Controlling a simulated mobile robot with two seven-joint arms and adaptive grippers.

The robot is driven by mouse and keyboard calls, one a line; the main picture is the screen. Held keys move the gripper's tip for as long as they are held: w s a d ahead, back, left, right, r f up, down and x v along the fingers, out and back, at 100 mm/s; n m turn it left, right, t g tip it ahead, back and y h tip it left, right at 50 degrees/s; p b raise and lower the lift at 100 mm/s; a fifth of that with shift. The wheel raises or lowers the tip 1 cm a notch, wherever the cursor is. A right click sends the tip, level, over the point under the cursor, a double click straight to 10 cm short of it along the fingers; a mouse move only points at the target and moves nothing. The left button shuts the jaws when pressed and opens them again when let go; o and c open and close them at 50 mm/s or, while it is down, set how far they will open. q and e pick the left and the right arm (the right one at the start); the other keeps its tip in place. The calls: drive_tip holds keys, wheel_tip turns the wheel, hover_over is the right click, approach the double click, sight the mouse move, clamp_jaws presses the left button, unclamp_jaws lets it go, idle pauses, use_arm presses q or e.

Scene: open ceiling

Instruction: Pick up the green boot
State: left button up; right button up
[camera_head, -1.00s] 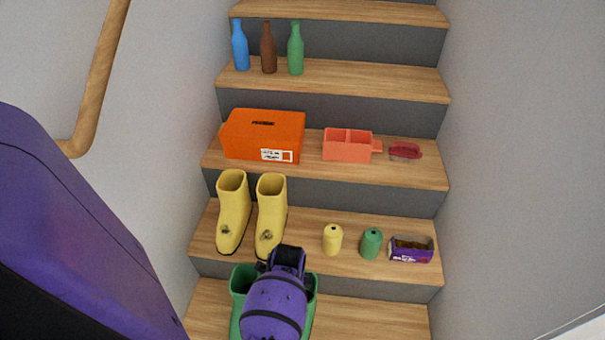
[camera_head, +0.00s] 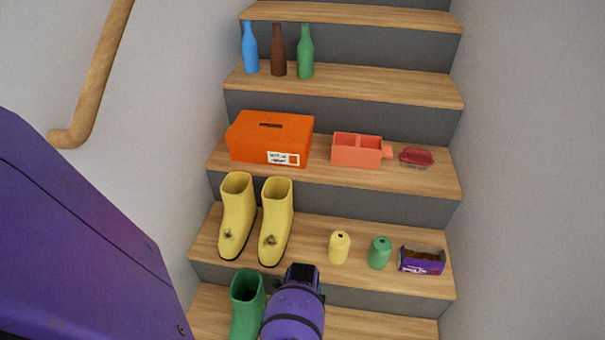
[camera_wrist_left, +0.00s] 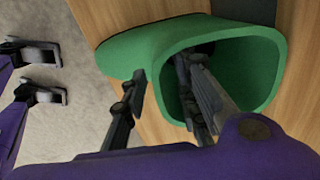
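A green boot (camera_head: 247,305) stands at the bottom of the head view, on the lowest visible step. A green sliver (camera_head: 322,290) shows right of my left gripper (camera_head: 303,272), whose purple wrist hides most of what is under it. In the left wrist view a green boot (camera_wrist_left: 275,65) opens toward the camera. One finger of the left gripper (camera_wrist_left: 162,75) is inside its opening and the other is outside, with the boot wall between them and a visible gap. My right gripper (camera_wrist_left: 62,75) is at the left edge of the left wrist view, its fingers apart and empty.
Yellow boots (camera_head: 238,215), a yellow can (camera_head: 339,247), a green can (camera_head: 379,253) and a purple box (camera_head: 421,260) are one step up. An orange box (camera_head: 270,138) and a red tray (camera_head: 358,149) are higher. Bottles (camera_head: 305,52) stand above. A handrail (camera_head: 95,75) runs left.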

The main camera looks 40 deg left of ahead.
use_arm(q)
drive_tip(key=shift+c, duration=0.6)
clamp_jaws()
drive_tip(key=shift+r, duration=0.15)
